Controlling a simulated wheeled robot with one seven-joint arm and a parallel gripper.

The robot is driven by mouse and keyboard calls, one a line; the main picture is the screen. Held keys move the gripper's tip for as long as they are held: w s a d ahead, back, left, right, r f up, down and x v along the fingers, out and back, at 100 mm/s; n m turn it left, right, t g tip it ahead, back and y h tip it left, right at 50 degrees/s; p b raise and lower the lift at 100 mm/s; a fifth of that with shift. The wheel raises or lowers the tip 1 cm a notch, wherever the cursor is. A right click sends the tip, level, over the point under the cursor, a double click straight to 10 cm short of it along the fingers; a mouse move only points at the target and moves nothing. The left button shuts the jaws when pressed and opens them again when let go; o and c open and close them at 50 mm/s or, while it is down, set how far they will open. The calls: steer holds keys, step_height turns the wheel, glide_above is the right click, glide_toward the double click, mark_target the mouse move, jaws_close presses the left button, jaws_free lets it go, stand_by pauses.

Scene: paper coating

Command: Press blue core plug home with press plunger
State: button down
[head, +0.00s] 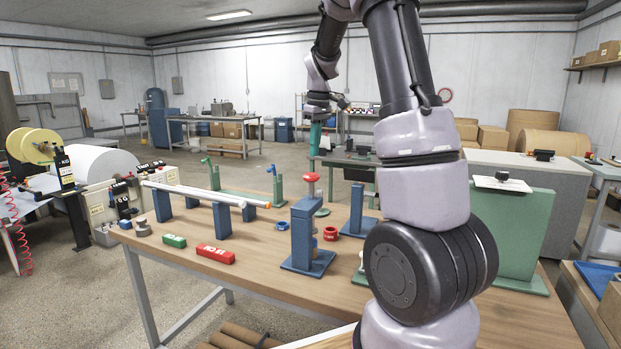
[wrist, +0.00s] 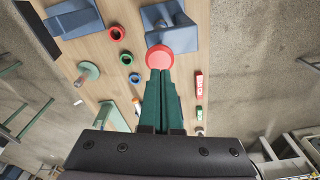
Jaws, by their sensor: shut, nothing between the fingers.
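The blue press (head: 304,232) stands on the wooden table, with a red round plunger knob (head: 311,177) on top. My gripper (head: 314,165) is shut and empty, its long green fingers pointing down just above the knob. In the wrist view the shut fingertips (wrist: 160,72) reach the edge of the red knob (wrist: 160,57); I cannot tell whether they touch it. A small blue piece (head: 315,244) shows inside the press below the plunger, too small to identify surely as the core plug. The knob and fingers hide part of the press in the wrist view.
A blue ring (head: 282,226) and a red ring (head: 331,233) lie beside the press. A red block (head: 216,254) and a green block (head: 174,241) lie at the front left. A white roller (head: 195,194) rests on blue stands behind. A green stand (head: 520,232) is at right.

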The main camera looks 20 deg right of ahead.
mark_target(313, 175)
steer(key=shift+w+a+f, duration=0.1)
steer(key=shift+w+f, duration=0.05)
steer(key=shift+f, duration=1.35)
steer(key=shift+w+f, duration=0.1)
steer(key=shift+f, duration=1.85)
steer(key=shift+s+a+f, duration=0.1)
steer(key=shift+s+f, duration=0.15)
steer(key=shift+f, duration=0.6)
steer(key=shift+s+f, duration=0.2)
steer(key=shift+f, duration=0.7)
steer(key=shift+s+a+f, duration=0.1)
steer(key=shift+s+f, duration=0.15)
steer(key=shift+f, duration=0.6)
steer(key=shift+s+d+r, duration=0.25)
steer(key=shift+s+d, duration=0.55)
steer(key=shift+d, duration=0.2)
step_height(313, 175, up, 13)
steer(key=shift+w+a+t, duration=0.3)
steer(key=shift+w+t, duration=0.05)
steer(key=shift+t, duration=0.05)
steer(key=shift+r, duration=0.15)
